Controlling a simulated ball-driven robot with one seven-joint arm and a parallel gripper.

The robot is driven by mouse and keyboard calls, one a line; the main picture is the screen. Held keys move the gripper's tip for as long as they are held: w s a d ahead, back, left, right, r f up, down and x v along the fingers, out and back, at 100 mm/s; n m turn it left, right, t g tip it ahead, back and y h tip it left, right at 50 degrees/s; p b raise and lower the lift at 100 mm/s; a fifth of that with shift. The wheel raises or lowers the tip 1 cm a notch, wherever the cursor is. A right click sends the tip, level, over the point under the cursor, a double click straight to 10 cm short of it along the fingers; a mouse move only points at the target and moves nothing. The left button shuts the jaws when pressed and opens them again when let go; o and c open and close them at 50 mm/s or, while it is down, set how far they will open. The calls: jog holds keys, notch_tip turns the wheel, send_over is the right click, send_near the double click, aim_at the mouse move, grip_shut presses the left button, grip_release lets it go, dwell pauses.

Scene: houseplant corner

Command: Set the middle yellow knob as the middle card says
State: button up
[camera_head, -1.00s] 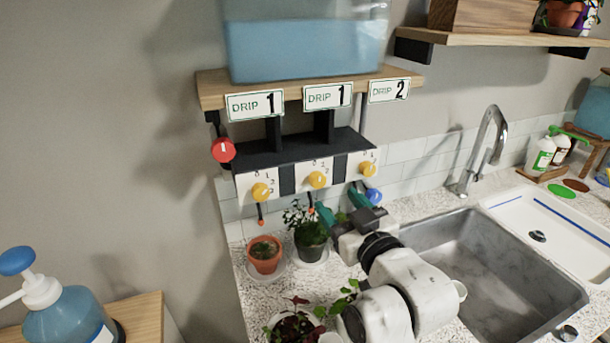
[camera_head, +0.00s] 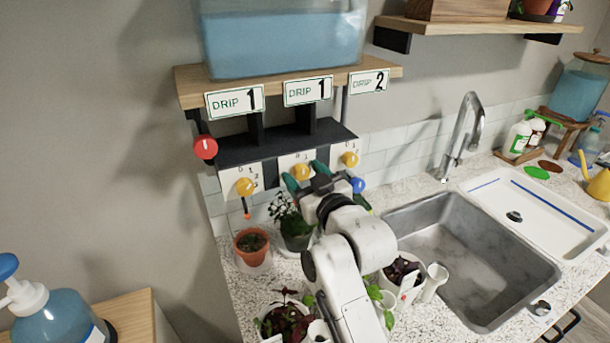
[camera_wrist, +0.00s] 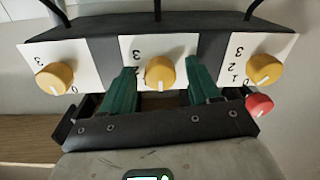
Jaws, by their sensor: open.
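The middle yellow knob (camera_head: 301,171) sits on a white dial plate between two other yellow knobs. In the wrist view, which looks upside down, the middle knob (camera_wrist: 159,73) lies between the two green fingers of my gripper (camera_wrist: 160,90), with a gap on each side. A pale mark shows at its lower edge there; 3 and 2 are readable beside it, but I cannot tell which number it points to. The middle card (camera_head: 307,90) reads DRIP 1. In the head view my gripper (camera_head: 305,183) is at the middle dial, partly covering its plate.
The left yellow knob (camera_head: 245,187) and right yellow knob (camera_head: 350,159) flank the middle one. A red knob (camera_head: 205,147) and a blue knob (camera_head: 358,185) are close by. Potted plants (camera_head: 251,243) stand below, with the sink (camera_head: 465,255) at the right.

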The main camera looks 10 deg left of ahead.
jog(key=c, duration=1)
jog(key=shift+c, duration=0.2)
jog(key=shift+m, duration=0.3)
jog(key=m, duration=0.3)
jog(key=shift+p, duration=0.3)
jog(key=shift+m+p, duration=0.4)
jog(key=shift+m, duration=1.7)
jog(key=o, duration=1)
